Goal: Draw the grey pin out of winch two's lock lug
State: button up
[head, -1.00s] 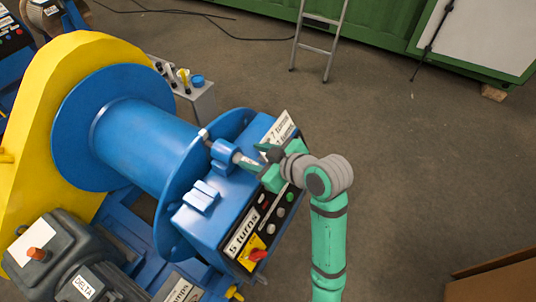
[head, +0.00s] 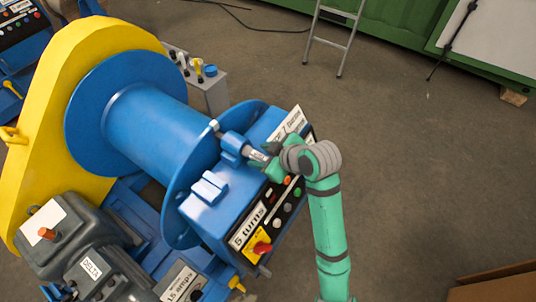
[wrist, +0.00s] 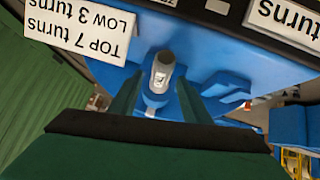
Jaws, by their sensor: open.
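The grey pin (head: 257,155) sits in the blue lock lug (head: 234,148) on top of the blue winch box. Its free end points right, towards my gripper (head: 272,158). In the wrist view the pin (wrist: 162,72) stands out of the blue lug, between my two dark green fingers. My gripper (wrist: 157,92) is open around the pin's end, with a gap visible on each side. The pin's inner part is hidden in the lug.
The blue drum (head: 150,120) and yellow housing (head: 75,75) lie to the left. A control panel with buttons and a red switch (head: 262,247) is just below my gripper. A "TOP 7 turns" label (wrist: 85,30) is close by.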

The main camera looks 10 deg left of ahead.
jog(key=shift+x, duration=1.1)
jog(key=shift+a, duration=0.1)
grip_shut()
jog(key=s+d, duration=0.3)
jog(key=d, duration=0.5)
jog(key=s+d, duration=0.4)
jog(key=d, duration=0.5)
dwell(2.0)
jog(key=shift+r, duration=0.1)
